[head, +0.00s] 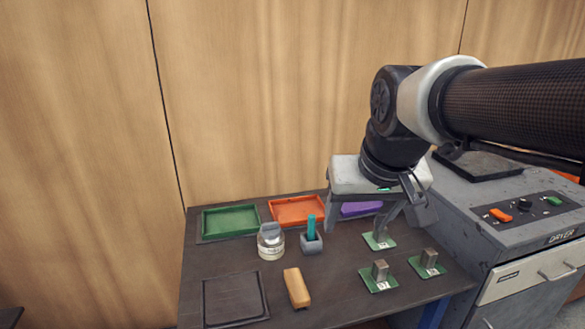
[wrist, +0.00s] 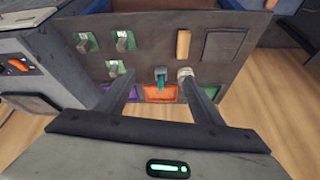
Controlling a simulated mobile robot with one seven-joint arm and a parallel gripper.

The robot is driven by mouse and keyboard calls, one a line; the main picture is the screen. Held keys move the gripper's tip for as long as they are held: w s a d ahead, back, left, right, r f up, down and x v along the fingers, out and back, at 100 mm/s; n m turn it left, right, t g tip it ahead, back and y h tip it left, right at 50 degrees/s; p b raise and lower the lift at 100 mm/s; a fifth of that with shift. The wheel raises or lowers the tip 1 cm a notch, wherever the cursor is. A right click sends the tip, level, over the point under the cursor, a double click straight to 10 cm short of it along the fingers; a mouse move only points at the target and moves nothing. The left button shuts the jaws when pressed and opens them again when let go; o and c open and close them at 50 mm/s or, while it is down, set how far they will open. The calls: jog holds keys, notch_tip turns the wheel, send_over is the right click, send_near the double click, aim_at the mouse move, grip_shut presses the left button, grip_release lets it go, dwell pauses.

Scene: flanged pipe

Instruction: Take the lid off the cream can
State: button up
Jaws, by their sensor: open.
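The cream can (head: 271,246) stands upright on the dark table, left of the middle. A grey lid (head: 270,230) sits on its top. In the wrist view the can (wrist: 185,73) shows small and pale beside the tip of the right finger, partly hidden by it. My gripper (head: 357,226) is open and empty, above the table's back right part, to the right of the can and apart from it. Its two spread fingers also show in the wrist view (wrist: 160,82).
A grey holder (head: 311,244) with a teal piece stands close right of the can. Green (head: 230,221), orange (head: 296,210) and purple (head: 360,208) trays line the back. A tan block (head: 297,288) and a dark tray (head: 235,299) lie in front. Metal blocks on green cards (head: 379,278) stand right.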

jog(key=w+a+n, duration=0.1)
jog(key=w+a, duration=0.5)
jog(key=w, duration=0.4)
jog(key=n+g+p, duration=0.1)
jog(key=p, duration=0.1)
send_near(270, 223)
jog(key=shift+x, duration=1.15)
jog(key=shift+b+x, duration=0.3)
jog(key=shift+x, duration=2.6)
jog(key=shift+d, duration=0.1)
jog(key=shift+c, duration=0.4)
jog(key=c, duration=1)
